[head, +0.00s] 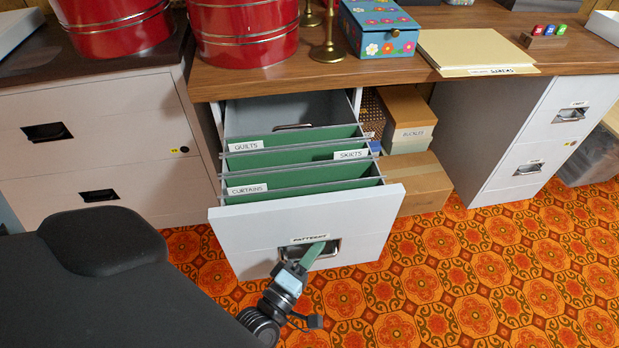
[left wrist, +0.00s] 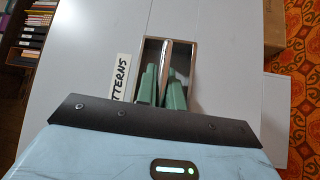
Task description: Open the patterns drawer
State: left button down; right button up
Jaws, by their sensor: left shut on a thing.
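The patterns drawer (head: 230,235) stands pulled out from the grey cabinet under the wooden desk. Its label reads PATTERNS, and green hanging folders (head: 290,165) marked QUILTS, SKIRTS and CURTAINS show inside. My left gripper (head: 316,252) is at the drawer's recessed metal handle (head: 330,248). In the left wrist view its green fingers (left wrist: 162,90) are on both sides of the handle bar (left wrist: 167,60), shut on it. The drawer front (left wrist: 225,65) fills much of that view. My right gripper does not show.
The wooden desk (head: 300,83) bears red tins (head: 245,30), a flowered box (head: 378,28) and folders (head: 470,50). Cardboard boxes (head: 420,183) stand right of the drawer. Another cabinet (head: 540,120) is at the right. The patterned floor (head: 480,270) in front is clear.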

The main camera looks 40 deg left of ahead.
pick_arm(q)
jog(key=s+d+p, duration=0.1)
jog(key=s+d, duration=0.6)
jog(key=shift+s+d, duration=0.15)
jog(key=shift+s, duration=0.05)
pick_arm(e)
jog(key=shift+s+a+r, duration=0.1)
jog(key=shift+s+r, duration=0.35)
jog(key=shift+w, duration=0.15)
pick_arm(q)
jog(key=c, duration=1.8)
grip_release()
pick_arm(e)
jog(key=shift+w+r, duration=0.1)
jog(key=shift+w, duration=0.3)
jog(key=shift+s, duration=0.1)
